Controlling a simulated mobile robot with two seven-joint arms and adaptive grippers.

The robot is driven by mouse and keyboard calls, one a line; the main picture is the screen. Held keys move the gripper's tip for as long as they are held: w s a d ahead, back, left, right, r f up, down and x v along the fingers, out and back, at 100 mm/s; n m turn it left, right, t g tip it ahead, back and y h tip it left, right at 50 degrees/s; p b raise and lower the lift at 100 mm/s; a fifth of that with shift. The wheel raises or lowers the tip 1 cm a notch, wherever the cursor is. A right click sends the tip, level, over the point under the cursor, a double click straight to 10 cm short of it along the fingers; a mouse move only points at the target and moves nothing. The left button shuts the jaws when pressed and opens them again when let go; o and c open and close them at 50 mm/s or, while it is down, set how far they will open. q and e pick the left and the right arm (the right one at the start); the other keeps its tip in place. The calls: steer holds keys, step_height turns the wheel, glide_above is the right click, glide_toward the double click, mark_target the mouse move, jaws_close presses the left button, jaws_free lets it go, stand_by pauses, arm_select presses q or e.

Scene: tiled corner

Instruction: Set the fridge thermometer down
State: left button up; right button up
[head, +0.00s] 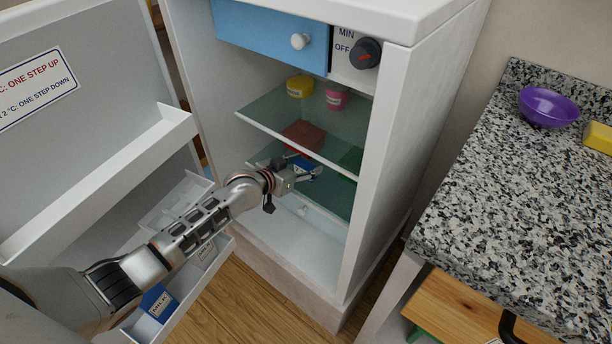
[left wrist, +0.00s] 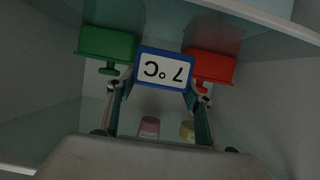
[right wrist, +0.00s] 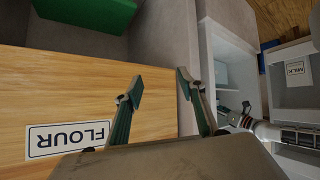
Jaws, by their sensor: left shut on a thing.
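The fridge thermometer (head: 304,167) is a small blue-framed block inside the open fridge. In the left wrist view it (left wrist: 164,69) shows "7 °C" upside down. My left gripper (head: 298,178) reaches in between the glass shelves and is shut on the thermometer, one finger at each side. The lower glass shelf (head: 327,197) lies below it; whether the thermometer touches that shelf I cannot tell. My right gripper (right wrist: 157,88) is open and empty, away from the fridge, near a wooden surface with a FLOUR label.
A red container (head: 303,135) and a green one (head: 351,159) flank the thermometer. A yellow tub (head: 299,87) and a pink tub (head: 336,97) stand on the upper shelf. The open door (head: 85,110) is at left. A dial (head: 366,53) sits top right.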

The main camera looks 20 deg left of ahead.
arm_select(q)
step_height(320, 180, down, 4)
steer(key=shift+s+f+b, duration=0.1)
steer(key=shift+f+b, duration=0.1)
steer(key=shift+b, duration=0.6)
steer(key=shift+f, duration=0.3)
steer(key=shift+r, duration=0.3)
steer(key=shift+f, duration=0.1)
steer(key=o, duration=1.2)
arm_select(e)
steer(key=shift+w+a, duration=0.15)
steer(key=shift+w, duration=0.2)
